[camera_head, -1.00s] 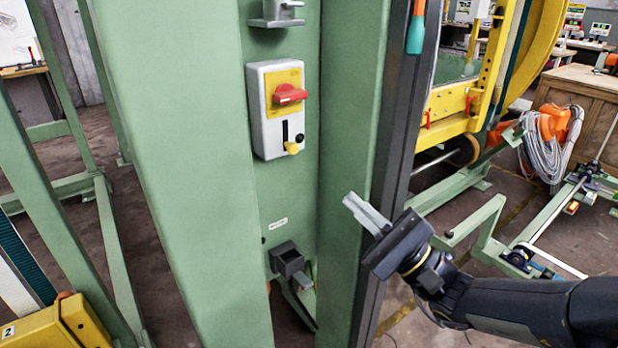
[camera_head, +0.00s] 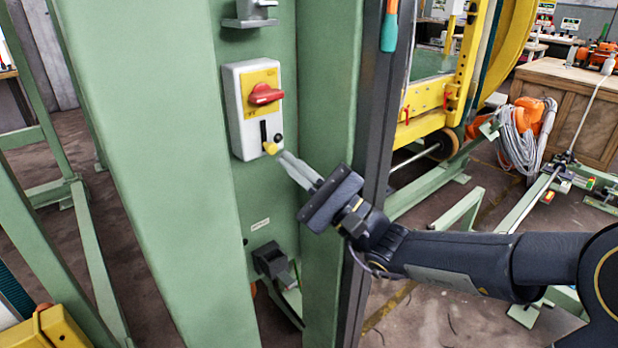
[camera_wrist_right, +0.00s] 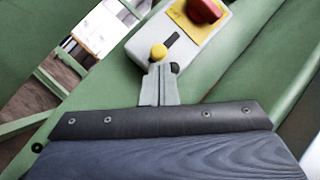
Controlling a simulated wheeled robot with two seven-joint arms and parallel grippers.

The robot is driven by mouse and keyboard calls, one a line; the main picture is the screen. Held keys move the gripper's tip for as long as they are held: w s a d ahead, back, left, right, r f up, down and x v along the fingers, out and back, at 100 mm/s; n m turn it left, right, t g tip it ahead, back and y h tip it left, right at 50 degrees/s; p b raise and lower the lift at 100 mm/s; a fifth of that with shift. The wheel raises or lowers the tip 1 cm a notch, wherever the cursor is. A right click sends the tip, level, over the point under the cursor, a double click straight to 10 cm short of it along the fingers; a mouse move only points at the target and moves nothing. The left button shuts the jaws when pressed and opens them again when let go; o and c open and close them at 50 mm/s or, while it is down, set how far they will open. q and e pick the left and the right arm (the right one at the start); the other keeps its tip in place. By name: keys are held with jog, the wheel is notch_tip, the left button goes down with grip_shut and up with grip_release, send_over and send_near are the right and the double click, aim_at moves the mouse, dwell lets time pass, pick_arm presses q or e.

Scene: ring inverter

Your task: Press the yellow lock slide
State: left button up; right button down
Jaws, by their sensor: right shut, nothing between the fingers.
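The yellow lock slide (camera_head: 270,148) is a small yellow knob at the lower end of a black slot on a white switch box (camera_head: 238,118). The box is mounted on a green panel and carries a red rotary handle (camera_head: 265,94) on a yellow plate. My right gripper (camera_head: 284,156) is shut and empty, its grey fingertips just to the right of and slightly below the knob. In the right wrist view the knob (camera_wrist_right: 159,51) appears just above the fingertips (camera_wrist_right: 159,70). I cannot tell whether they touch. My left gripper is not in view.
A wide green post (camera_head: 150,170) stands left of the box, and another green upright (camera_head: 335,90) stands right of it. A dark bracket (camera_head: 272,262) sits below on the panel. A teal-handled tool (camera_head: 389,30) hangs at the upper right.

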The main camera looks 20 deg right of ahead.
jog(key=shift+w, duration=0.1)
notch_tip(320, 180, up, 4)
jog(key=shift+p, duration=1.1)
jog(key=shift+f, duration=0.1)
jog(key=v, duration=0.8)
